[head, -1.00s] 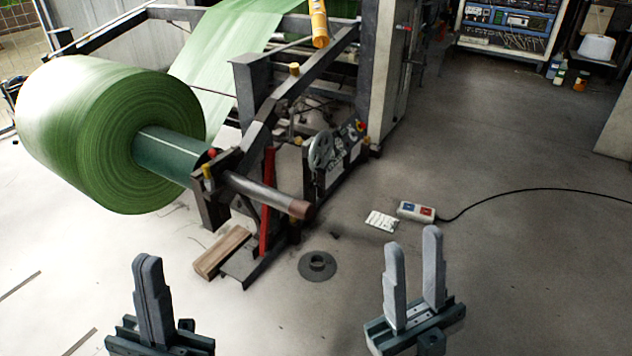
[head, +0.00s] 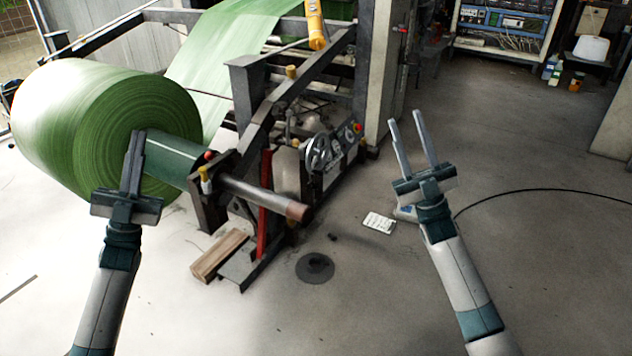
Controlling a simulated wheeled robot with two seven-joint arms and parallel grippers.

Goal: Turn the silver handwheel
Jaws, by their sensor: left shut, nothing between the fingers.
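The silver handwheel (head: 319,152) is a small spoked wheel on the dark side panel of the machine, right of the centre of the head view. My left gripper (head: 134,145) is shut and empty, well left of the wheel, and overlaps the green roll in the picture. My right gripper (head: 404,126) is open with two parallel fingers apart and nothing between them. It is to the right of the wheel, apart from it. The wheel is unobstructed in view.
A large green roll (head: 80,125) sits on a shaft whose brown-tipped end (head: 298,212) juts out below the wheel. A wooden block (head: 219,256) and a round dark floor plate (head: 314,267) lie in front. A white card (head: 379,222) and a cable (head: 540,191) lie on the floor.

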